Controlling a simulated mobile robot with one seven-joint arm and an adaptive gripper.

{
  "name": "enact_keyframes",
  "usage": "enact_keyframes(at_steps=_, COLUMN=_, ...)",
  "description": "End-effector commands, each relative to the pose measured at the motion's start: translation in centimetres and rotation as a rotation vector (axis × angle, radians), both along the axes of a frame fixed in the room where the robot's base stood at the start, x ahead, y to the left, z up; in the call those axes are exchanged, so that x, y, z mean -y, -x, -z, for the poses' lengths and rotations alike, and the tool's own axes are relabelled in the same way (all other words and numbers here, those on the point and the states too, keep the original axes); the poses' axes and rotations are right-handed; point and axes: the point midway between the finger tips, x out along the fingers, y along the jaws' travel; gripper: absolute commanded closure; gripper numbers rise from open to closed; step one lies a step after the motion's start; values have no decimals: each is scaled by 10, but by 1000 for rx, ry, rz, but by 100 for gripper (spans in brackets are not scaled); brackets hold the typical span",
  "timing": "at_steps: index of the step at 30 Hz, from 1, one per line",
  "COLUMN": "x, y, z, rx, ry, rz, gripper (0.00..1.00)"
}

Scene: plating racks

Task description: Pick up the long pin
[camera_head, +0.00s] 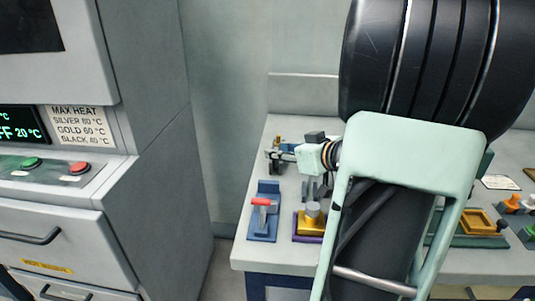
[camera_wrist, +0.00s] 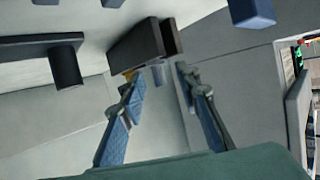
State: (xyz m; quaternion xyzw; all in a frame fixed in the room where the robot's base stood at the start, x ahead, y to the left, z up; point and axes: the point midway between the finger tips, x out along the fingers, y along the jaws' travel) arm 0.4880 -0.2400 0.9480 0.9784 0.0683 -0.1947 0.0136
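My gripper (camera_head: 281,156) reaches left over the left part of the table in the head view, low above its top. In the wrist view my gripper (camera_wrist: 158,76) has its two blue-padded fingers well apart, so it is open. A small grey piece (camera_wrist: 158,75) shows between the fingertips, beside a dark block (camera_wrist: 137,46) and a bit of yellow. I cannot tell whether this grey piece is the long pin, or whether a finger touches it. I cannot make out the long pin for sure in either view; my arm hides much of the table.
On the table (camera_head: 262,256) stand a blue fixture with a red handle (camera_head: 262,202) and a yellow and purple fixture with a grey knob (camera_head: 312,212). A yellow tray (camera_head: 477,221) lies at right. A grey cabinet (camera_head: 150,150) stands left, with a gap before the table.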

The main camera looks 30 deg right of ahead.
Motion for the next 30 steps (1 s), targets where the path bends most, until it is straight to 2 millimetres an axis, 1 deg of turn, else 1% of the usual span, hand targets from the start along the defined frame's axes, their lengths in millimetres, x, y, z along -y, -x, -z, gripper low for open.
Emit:
enact_keyframes(at_steps=5, x=0, y=0, z=0, rx=0, ry=0, rz=0, gripper=70)
enact_keyframes(at_steps=13, x=0, y=0, z=0, rx=0, ry=0, rz=0, gripper=100)
enact_keyframes(at_steps=24, x=0, y=0, z=-1, rx=1, ry=0, rz=0, gripper=100)
enact_keyframes(at_steps=30, x=2, y=-3, z=-8, rx=1, ry=2, rz=-1, gripper=100)
